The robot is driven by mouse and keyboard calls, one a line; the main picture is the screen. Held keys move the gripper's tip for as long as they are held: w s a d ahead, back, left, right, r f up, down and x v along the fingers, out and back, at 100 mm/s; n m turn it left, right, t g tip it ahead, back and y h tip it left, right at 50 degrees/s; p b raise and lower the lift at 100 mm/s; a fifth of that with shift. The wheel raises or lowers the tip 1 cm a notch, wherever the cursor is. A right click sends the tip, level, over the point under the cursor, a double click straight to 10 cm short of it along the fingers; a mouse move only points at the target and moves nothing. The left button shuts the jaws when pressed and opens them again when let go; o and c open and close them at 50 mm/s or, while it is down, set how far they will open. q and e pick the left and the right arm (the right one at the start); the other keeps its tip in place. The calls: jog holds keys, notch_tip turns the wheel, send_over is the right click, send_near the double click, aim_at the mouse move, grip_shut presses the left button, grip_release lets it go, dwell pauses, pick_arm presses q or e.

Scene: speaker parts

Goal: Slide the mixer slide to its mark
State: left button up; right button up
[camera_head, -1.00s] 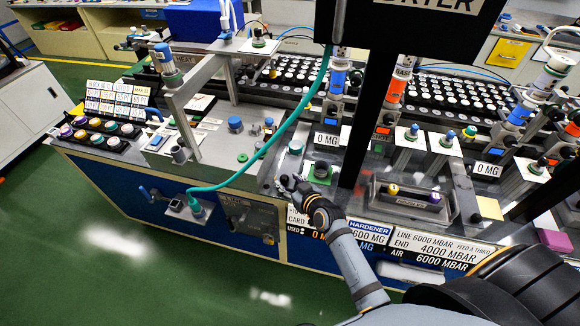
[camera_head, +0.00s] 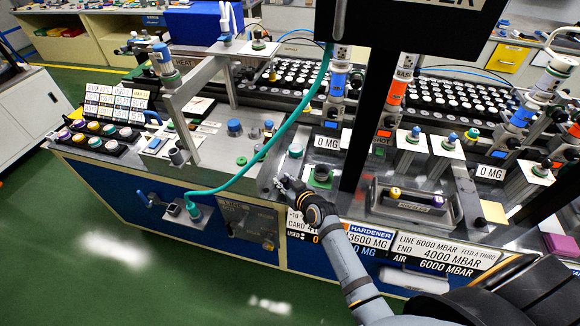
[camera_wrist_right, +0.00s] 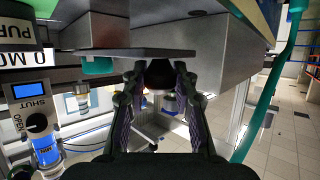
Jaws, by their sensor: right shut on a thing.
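The slide's mark cannot be made out. My left gripper is not in view.
A teal hose (camera_head: 262,150) hangs across the bench left of my gripper. A dark post (camera_head: 365,120) stands to its right. A grey tray (camera_head: 412,205) lies further right. A grey plate (camera_wrist_right: 120,52) overhangs the fingers in the wrist view.

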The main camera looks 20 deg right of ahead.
aim_at(297, 152)
jog(key=shift+w+d+b, duration=0.45)
jog(key=shift+w+d, duration=0.1)
jog(key=shift+w, duration=0.3)
jog(key=shift+w+d+b, duration=0.4)
jog(key=shift+w+d, duration=0.2)
jog(key=shift+w, duration=0.2)
jog(key=shift+w+d+b, duration=0.45)
jog(key=shift+w+d, duration=0.1)
jog(key=shift+w, duration=0.3)
grip_shut()
jog(key=shift+w+d+b, duration=0.45)
jog(key=shift+w, duration=0.2)
jog(key=shift+w+d+b, duration=0.4)
jog(key=shift+w+b, duration=0.05)
jog(key=shift+w, duration=0.15)
jog(key=shift+w+d+b, duration=0.55)
jog(key=shift+w+b, duration=0.2)
jog(key=shift+w, duration=0.05)
jog(key=shift+w+d+b, duration=0.55)
jog(key=shift+w+b, duration=0.15)
jog(key=shift+w, duration=0.1)
jog(key=shift+w+d+b, duration=0.55)
jog(key=shift+w+b, duration=0.2)
jog(key=shift+w, duration=0.05)
jog(key=o, duration=1.1)
grip_release()
jog(key=v, duration=1.2)
jog(key=shift+r, duration=0.1)
